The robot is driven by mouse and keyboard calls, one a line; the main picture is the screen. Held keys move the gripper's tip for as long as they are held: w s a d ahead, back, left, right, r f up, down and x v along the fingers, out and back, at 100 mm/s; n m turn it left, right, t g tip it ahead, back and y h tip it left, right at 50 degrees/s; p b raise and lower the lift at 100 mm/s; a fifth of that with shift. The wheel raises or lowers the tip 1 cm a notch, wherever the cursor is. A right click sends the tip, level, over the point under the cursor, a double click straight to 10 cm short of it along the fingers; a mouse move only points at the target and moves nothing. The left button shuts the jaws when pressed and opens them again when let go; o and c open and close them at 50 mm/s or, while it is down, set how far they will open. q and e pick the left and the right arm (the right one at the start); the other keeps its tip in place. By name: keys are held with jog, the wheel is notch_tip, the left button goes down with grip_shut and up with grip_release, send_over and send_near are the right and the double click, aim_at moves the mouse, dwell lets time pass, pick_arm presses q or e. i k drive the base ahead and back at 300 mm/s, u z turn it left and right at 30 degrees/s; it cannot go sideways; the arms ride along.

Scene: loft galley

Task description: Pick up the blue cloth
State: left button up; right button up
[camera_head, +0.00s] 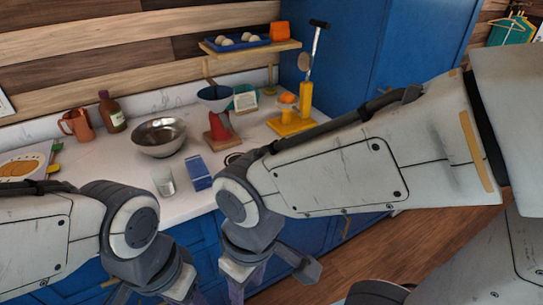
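I cannot clearly make out a blue cloth. A small blue item (199,173) with a pale patch lies near the counter's front edge; I cannot tell if it is a cloth or a carton. My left gripper (150,291) is at the bottom left, in front of the blue cabinets and below the counter edge, partly cut off by the frame. My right gripper (262,272) hangs to its right, also in front of the cabinets and apart from the blue item. The fingertips of both are partly hidden, so their opening is unclear.
The white counter (130,183) holds a metal bowl (159,139), a clear glass (164,181), a brown bottle (111,112), an orange jug (77,125), a red stand with a blue funnel (215,98) and a yellow stand (306,100). A shelf (250,49) hangs above.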

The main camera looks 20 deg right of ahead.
aim_at(201, 179)
jog(key=k, duration=0.55)
jog(key=z, duration=0.55)
jog(key=i, duration=1.4)
jog(key=u, duration=0.4)
